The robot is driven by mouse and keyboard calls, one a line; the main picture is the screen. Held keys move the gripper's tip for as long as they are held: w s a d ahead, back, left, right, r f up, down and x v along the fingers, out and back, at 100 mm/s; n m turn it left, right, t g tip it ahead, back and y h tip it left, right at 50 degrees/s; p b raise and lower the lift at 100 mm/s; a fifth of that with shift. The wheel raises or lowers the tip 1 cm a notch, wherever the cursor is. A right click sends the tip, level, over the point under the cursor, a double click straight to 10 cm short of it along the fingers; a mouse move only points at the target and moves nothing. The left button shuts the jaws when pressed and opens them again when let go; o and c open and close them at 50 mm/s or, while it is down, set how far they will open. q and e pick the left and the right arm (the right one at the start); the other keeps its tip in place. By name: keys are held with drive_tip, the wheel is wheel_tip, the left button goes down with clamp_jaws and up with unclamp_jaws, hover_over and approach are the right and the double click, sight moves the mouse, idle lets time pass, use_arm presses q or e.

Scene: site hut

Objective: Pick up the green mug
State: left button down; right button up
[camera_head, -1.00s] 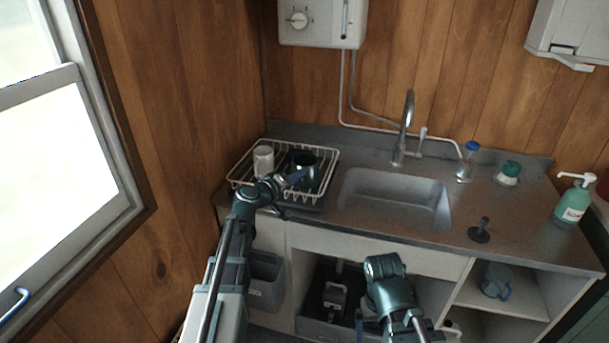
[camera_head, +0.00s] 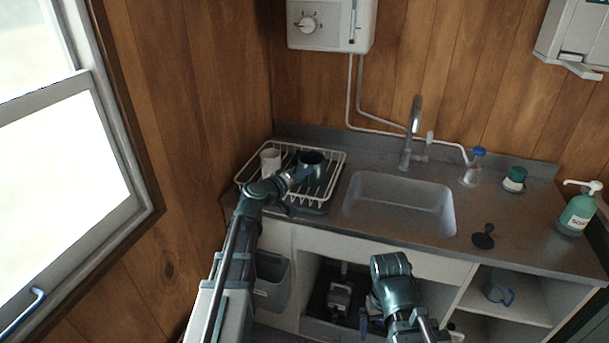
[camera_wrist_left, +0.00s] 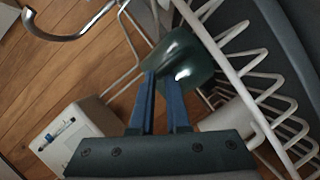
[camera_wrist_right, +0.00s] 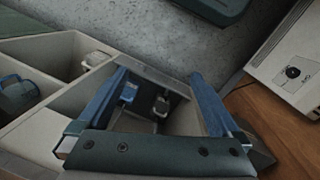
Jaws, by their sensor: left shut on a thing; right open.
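The dark green mug (camera_head: 311,160) is at the dish rack (camera_head: 338,172), to the right of a white mug (camera_head: 270,158). In the left wrist view the green mug (camera_wrist_left: 182,62) sits at the tips of my left gripper (camera_wrist_left: 165,78), whose blue fingers are shut on it. My left gripper (camera_head: 296,177) reaches over the front of the rack in the head view. I cannot tell whether the mug touches the rack. My right gripper (camera_wrist_right: 165,85) is open and empty, low in front of the sink cabinet.
The rack's wires lie close around the green mug. The sink (camera_head: 400,203) and tap (camera_head: 411,135) are to the right. A drain plunger (camera_head: 484,237) and a soap bottle (camera_head: 577,212) stand on the counter. A blue-grey mug (camera_head: 499,292) sits on the shelf below.

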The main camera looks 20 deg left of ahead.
wheel_tip(320, 180, up, 8)
drive_tip(key=p, duration=0.6)
drive_tip(key=shift+p, duration=0.4)
drive_tip(key=shift+f, duration=0.15)
